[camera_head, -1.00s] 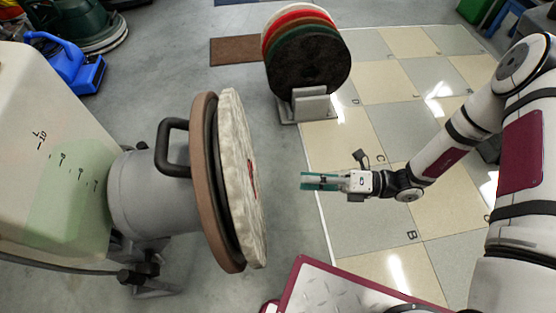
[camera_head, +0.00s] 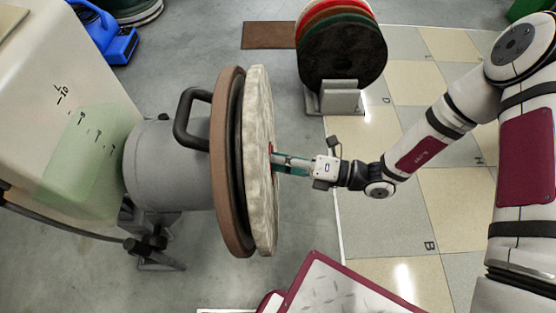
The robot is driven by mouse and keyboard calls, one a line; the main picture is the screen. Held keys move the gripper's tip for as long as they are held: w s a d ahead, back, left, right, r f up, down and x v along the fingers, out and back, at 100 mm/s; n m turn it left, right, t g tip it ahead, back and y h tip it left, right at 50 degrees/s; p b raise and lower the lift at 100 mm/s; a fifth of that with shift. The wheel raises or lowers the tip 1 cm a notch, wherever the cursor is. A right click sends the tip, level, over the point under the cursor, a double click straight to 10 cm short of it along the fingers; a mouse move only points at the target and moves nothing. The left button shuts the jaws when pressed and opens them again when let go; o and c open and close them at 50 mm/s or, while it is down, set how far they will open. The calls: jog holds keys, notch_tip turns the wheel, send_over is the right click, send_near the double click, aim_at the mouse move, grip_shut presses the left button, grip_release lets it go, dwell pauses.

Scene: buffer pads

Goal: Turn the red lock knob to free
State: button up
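The floor machine's grey head carries a brown disc and a pale fluffy buffer pad (camera_head: 260,120), standing on edge and facing right. The red lock knob (camera_head: 272,150) shows only as a thin red sliver at the middle of the pad's face, mostly hidden by the pad and my gripper. My gripper (camera_head: 280,163), with teal fingers, points left with its tips at the knob. I cannot tell whether the fingers touch the knob or how far apart they are.
A grey rack (camera_head: 340,98) holds several coloured pads at the back. A black handle (camera_head: 190,120) sticks out from the machine's head. A tray with a maroon rim (camera_head: 300,272) is at the bottom. The tiled floor (camera_head: 400,220) behind my gripper is clear.

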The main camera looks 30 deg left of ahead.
grip_shut()
jog(key=shift+n, duration=0.3)
jog(key=shift+w+a+f+n+g, duration=0.1)
jog(key=shift+n+g, duration=0.65)
jog(key=shift+n, duration=1.9)
jog(key=shift+d+n+g, duration=0.1)
jog(key=shift+n+g, duration=0.7)
jog(key=shift+n, duration=1.8)
jog(key=shift+w+a+f+n+g, duration=0.1)
jog(key=shift+n+g, duration=0.65)
jog(key=shift+n, duration=1.9)
